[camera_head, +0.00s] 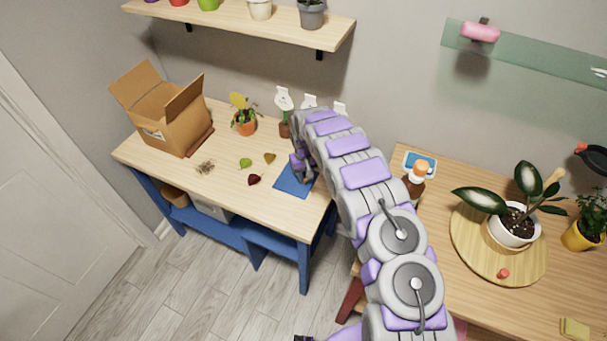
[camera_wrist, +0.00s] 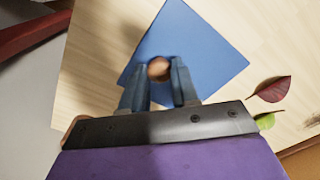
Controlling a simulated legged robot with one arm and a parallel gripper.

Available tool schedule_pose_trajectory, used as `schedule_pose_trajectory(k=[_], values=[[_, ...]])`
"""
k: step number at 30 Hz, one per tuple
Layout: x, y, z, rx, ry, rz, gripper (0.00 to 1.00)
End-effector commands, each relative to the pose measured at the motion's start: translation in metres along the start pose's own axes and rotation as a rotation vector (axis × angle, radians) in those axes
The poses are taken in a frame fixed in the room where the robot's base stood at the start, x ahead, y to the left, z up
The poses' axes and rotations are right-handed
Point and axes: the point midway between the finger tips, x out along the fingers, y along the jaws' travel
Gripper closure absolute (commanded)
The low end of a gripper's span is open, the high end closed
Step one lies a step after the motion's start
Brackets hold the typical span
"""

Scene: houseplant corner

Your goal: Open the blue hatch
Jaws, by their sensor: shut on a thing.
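The blue hatch (camera_head: 291,186) is a flat blue square at the right end of the wooden bench top (camera_head: 220,182). In the wrist view the blue hatch (camera_wrist: 212,62) fills the middle, with a round brown knob (camera_wrist: 158,69) on it. My gripper (camera_head: 303,178) is over the hatch, and in the wrist view my gripper (camera_wrist: 159,76) has its two fingers closed on either side of the knob. The hatch looks flat with the bench top; I cannot tell whether it is raised at all. My arm hides part of the bench's right side.
Loose leaves (camera_head: 254,180) lie left of the hatch. A cardboard box (camera_head: 165,112) and potted plants (camera_head: 244,124) stand farther back. A second table on the right holds a brown bottle (camera_head: 415,182) and a plant in a white pot (camera_head: 514,230). A shelf (camera_head: 250,22) hangs above.

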Motion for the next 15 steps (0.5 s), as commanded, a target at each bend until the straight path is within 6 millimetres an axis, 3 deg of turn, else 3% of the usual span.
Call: schedule_pose_trajectory(k=[15], values=[[0.000,0.062,0.064,0.004,-0.011,-0.001,1.00]])
